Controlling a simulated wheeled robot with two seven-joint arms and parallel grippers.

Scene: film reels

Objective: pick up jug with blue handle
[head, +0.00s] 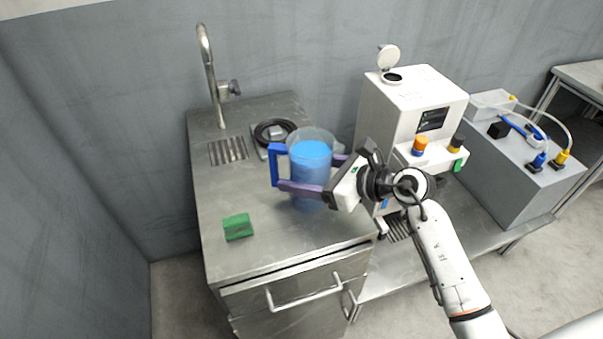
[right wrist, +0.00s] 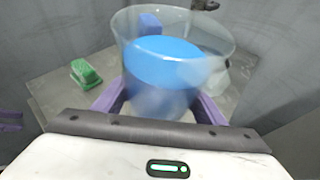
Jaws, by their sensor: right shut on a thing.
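The clear jug (head: 313,165) with blue liquid in it is at the metal counter, upright, its blue handle (head: 275,165) on the left. My right gripper (head: 310,175) reaches it from the right, with its purple fingers on either side of the jug's body, shut on it. The right wrist view shows the jug (right wrist: 165,75) between the purple fingers, with its handle on the far side. I cannot tell whether the jug's base touches the counter.
A green sponge (head: 238,227) lies on the counter (head: 215,190). A white machine (head: 405,110) stands close on the right, with a grey box (head: 520,170) beyond.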

